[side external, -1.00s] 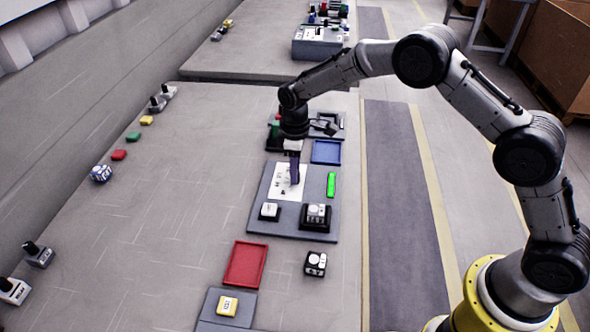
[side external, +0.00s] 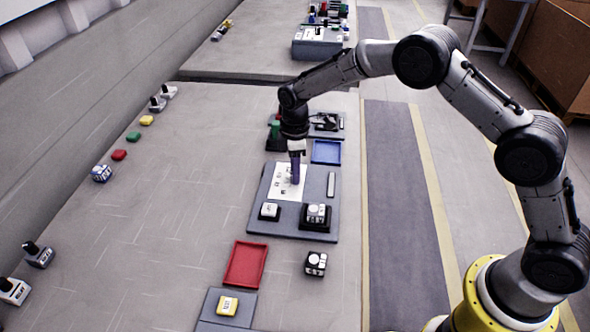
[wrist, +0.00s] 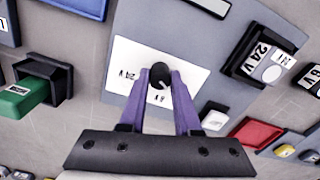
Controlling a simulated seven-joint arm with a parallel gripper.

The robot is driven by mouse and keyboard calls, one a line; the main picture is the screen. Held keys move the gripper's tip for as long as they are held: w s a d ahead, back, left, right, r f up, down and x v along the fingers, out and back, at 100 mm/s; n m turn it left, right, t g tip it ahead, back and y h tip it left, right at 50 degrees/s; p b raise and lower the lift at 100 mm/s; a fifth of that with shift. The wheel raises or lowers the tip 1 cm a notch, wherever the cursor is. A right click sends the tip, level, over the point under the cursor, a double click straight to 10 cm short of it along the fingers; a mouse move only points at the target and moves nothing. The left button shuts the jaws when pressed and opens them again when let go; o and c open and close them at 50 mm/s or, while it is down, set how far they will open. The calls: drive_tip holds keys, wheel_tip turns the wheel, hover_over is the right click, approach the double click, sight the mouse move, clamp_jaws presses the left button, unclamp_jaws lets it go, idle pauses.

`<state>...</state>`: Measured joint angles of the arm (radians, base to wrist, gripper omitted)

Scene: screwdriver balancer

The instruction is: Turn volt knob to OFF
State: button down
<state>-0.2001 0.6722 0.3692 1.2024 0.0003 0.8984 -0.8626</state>
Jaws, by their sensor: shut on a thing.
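The black round volt knob (wrist: 160,74) sits on a white label plate (wrist: 130,65), which also shows in the side view (side external: 281,184). The plate is printed "24 V" to one side and another volt mark nearer my gripper. My gripper (wrist: 162,78) has purple fingers, one on each side of the knob, shut on it. In the side view my gripper (side external: 295,181) points down onto the plate and hides the knob. I cannot clearly tell which mark the knob points to. The indicator bar (side external: 331,185) right of the plate is pale and unlit.
The grey panel (side external: 258,220) also bears a white block (side external: 269,211) and a block in a black holder (side external: 317,215). A blue tray (side external: 326,152) lies behind and a red tray (side external: 246,265) in front. A loose block (side external: 316,263) stands nearby.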

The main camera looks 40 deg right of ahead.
drive_tip(key=shift+r, duration=0.15)
drive_tip(key=c, duration=0.6)
unclamp_jaws()
wheel_tip(320, 180, up, 14)
drive_tip(key=shift+f, duration=0.15)
